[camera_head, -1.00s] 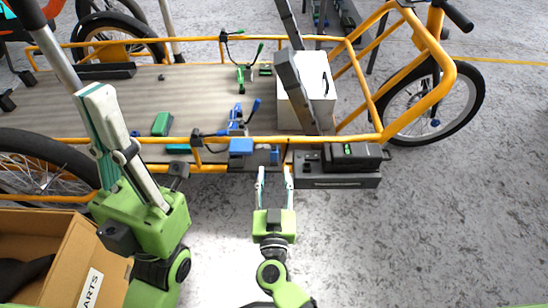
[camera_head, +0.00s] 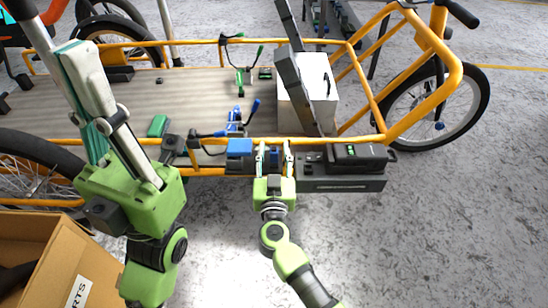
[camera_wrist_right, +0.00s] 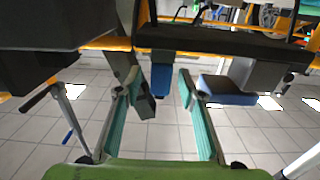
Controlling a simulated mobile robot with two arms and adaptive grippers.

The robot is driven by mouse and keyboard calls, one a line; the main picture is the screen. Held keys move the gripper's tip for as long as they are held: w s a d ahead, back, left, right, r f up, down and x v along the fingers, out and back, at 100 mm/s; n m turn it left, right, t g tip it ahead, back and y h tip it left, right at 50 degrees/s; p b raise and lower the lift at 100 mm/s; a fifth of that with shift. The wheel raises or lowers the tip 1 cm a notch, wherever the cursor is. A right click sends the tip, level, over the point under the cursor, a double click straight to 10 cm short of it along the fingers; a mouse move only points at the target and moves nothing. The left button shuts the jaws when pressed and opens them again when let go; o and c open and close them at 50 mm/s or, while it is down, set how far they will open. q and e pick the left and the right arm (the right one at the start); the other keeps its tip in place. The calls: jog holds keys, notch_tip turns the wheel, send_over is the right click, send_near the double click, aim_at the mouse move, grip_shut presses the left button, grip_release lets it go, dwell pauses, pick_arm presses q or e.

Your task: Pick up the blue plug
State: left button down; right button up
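The blue plug (camera_head: 274,158) hangs at the near side of the orange cargo bike, beside the black charger box. In the right wrist view the blue plug (camera_wrist_right: 162,70) shows upright under a dark part, in the gap between the fingertips. My right gripper (camera_head: 274,148) is open, one finger on each side of the plug. I cannot tell whether either finger touches it. The open fingers also show in the wrist view (camera_wrist_right: 158,75), with a grey block (camera_wrist_right: 146,106) between them. My left gripper (camera_head: 85,75) is raised at the left; its fingers overlap in view.
A larger blue block (camera_head: 240,148) sits just left of the plug. The black charger box (camera_head: 345,160) with a green light is close on the right. The orange bike rail (camera_head: 330,139) runs behind. A cardboard box (camera_head: 50,260) stands at the lower left.

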grip_shut()
jog(key=shift+r, duration=0.2)
